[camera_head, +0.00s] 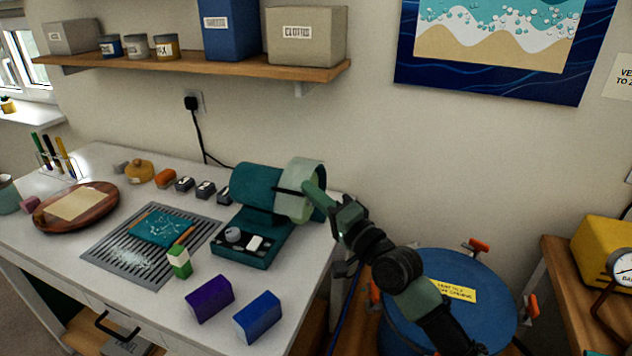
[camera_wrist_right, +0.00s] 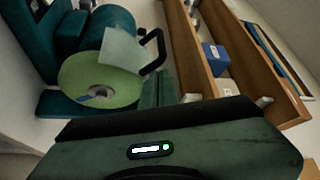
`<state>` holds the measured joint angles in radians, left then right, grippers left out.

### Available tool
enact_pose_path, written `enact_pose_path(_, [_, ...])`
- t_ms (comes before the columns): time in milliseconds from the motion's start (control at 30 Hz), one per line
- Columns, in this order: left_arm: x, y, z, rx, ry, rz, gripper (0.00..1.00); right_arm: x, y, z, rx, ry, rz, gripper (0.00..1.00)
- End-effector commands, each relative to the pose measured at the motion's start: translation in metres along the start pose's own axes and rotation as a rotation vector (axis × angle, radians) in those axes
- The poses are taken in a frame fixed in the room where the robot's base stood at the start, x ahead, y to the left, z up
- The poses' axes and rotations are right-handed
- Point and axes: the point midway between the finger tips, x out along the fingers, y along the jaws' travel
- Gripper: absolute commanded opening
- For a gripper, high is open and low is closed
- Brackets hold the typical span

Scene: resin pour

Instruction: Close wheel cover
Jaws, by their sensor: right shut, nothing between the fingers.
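A teal bench machine (camera_head: 258,190) stands at the back right of the white table. A pale green, rounded wheel cover (camera_head: 303,173) sits on its right end. In the right wrist view, its pale green round face (camera_wrist_right: 85,80) has a grey hub. A paler curved piece (camera_wrist_right: 122,48) and a black handle (camera_wrist_right: 157,48) are beside it. My right gripper (camera_head: 312,194) is shut and empty at the right side of the cover; whether it touches is unclear. It hides part of the cover. I cannot tell how far the cover is open. My left gripper is out of view.
A blue drum (camera_head: 490,305) stands right of the table. A shelf (camera_head: 200,70) hangs above.

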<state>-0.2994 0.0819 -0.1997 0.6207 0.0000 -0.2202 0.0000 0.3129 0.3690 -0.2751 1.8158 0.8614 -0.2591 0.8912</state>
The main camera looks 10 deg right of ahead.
Motion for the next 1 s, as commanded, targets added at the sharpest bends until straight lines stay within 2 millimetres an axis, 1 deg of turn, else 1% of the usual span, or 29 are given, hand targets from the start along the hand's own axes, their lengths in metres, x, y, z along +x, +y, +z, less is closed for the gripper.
enact_pose_path(33, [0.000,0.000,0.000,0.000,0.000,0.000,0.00,-0.003,0.004,0.005,0.002,-0.001,0.002,0.00])
enact_pose_path(200, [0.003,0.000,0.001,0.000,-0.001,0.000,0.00,-0.009,0.014,0.015,0.001,0.000,0.002,0.00])
enact_pose_path(500, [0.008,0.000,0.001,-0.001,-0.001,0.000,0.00,-0.017,0.028,0.028,0.001,-0.001,0.003,0.00])
enact_pose_path(700, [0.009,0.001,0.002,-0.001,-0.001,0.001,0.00,-0.019,0.032,0.031,0.000,0.000,0.003,0.00])
enact_pose_path(1000, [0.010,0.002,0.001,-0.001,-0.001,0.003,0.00,-0.019,0.034,0.032,0.000,0.001,0.004,0.00])
